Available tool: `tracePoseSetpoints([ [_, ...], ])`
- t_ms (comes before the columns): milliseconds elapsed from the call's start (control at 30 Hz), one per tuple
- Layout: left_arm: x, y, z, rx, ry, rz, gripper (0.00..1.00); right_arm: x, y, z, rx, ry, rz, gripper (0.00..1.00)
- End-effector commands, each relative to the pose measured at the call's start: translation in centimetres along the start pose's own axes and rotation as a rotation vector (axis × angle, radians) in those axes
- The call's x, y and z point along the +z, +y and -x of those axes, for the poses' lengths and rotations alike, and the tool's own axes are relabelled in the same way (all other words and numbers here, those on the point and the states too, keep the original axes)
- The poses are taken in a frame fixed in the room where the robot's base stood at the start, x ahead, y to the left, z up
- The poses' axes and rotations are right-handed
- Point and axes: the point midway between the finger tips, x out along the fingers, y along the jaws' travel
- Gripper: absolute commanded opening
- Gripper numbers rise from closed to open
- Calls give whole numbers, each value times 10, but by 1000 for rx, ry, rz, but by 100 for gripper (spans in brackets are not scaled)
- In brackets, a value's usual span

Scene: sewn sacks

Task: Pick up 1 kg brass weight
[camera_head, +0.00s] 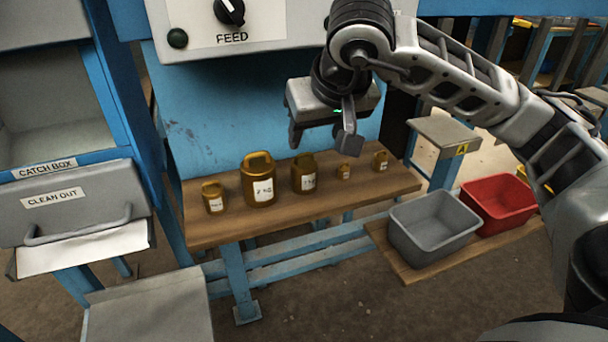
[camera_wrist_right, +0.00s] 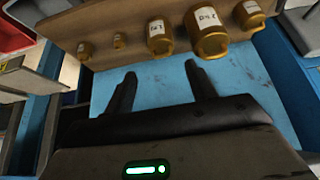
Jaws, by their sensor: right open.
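The 1 kg brass weight (camera_head: 303,175) stands upright on the wooden shelf, third from the left in the head view. It has a handle on top and a white label that seems to read 1 KG. In the right wrist view the same weight (camera_wrist_right: 159,38) is just beyond the gap between the fingertips. My right gripper (camera_head: 322,140) is open and empty, above and near this weight, apart from it. Both fingers of my right gripper (camera_wrist_right: 160,72) show in the wrist view. My left gripper is not in view.
A larger 2 kg weight (camera_head: 258,182) stands close on the left, with a smaller one (camera_head: 213,198) beyond. A tiny weight (camera_head: 344,172) and a small one (camera_head: 380,161) stand right on the shelf (camera_head: 300,211). A blue panel (camera_head: 205,120) rises behind. Grey (camera_head: 432,240) and red (camera_head: 492,215) bins sit lower right.

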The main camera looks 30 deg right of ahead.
Motion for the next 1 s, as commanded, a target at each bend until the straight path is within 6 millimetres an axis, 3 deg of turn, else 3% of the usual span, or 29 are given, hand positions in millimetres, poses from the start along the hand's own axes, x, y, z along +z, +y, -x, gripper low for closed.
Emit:
tracePoseSetpoints([
  [100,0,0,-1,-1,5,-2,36,2,0,-30,0,-8,-1,56],
  [300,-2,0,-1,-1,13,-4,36,1,-2,-66,-4,-6,-2,56],
  [567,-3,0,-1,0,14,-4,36,0,-2,-85,-4,-5,-1,56],
  [800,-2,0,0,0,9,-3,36,-2,-2,-120,-5,-6,-2,56],
  [1000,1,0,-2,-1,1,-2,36,-2,-2,-132,-6,-4,-1,56],
])
